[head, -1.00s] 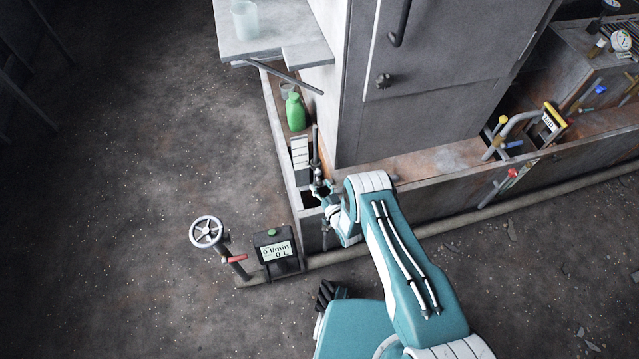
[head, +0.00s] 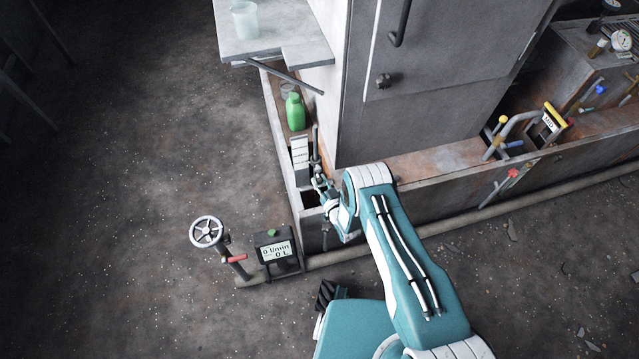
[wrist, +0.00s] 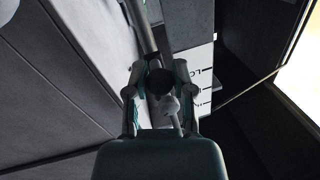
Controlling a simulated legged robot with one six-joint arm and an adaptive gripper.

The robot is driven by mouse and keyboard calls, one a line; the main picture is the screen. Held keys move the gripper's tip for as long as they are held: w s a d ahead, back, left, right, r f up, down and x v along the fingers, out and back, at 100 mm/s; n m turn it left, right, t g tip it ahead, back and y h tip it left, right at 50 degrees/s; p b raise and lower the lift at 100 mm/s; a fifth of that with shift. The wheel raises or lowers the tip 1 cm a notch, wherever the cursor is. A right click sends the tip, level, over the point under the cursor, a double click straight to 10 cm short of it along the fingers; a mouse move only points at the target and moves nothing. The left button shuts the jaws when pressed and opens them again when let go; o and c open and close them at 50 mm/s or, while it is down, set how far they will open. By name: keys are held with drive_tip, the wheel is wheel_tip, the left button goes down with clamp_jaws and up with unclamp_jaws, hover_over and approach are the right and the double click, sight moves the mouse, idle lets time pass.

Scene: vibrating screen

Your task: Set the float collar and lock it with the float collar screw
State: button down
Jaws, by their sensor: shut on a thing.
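My gripper (head: 321,184) is at the upright rod (head: 315,142) by the corner of the low trough, in the head view. In the wrist view my gripper (wrist: 158,76) has its fingers closed on both sides of a dark round piece, which looks like the float collar (wrist: 159,82). A pale ball-ended lever, apparently the float collar screw (wrist: 170,107), sticks out from it towards me. The grey rod (wrist: 141,28) runs up beyond the fingers. I cannot tell whether the screw is tight. In the head view my gripper hides the collar.
A white scale plate (head: 300,155) with marks stands beside the rod. A green bottle (head: 295,111) stands behind it in the trough. The tall grey cabinet (head: 430,110) is close on the right. A handwheel (head: 207,232) and flow meter (head: 276,250) stand in front.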

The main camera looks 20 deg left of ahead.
drive_tip(key=shift+w+r, duration=0.15)
drive_tip(key=shift+r, duration=2.05)
drive_tip(key=shift+c, duration=2.3)
unclamp_jaws()
drive_tip(key=shift+f, duration=0.1)
drive_tip(key=shift+s, duration=0.2)
drive_tip(key=v, duration=1.1)
drive_tip(key=shift+s+d, duration=0.2)
drive_tip(key=shift+d, duration=0.05)
drive_tip(key=shift+f, duration=0.1)
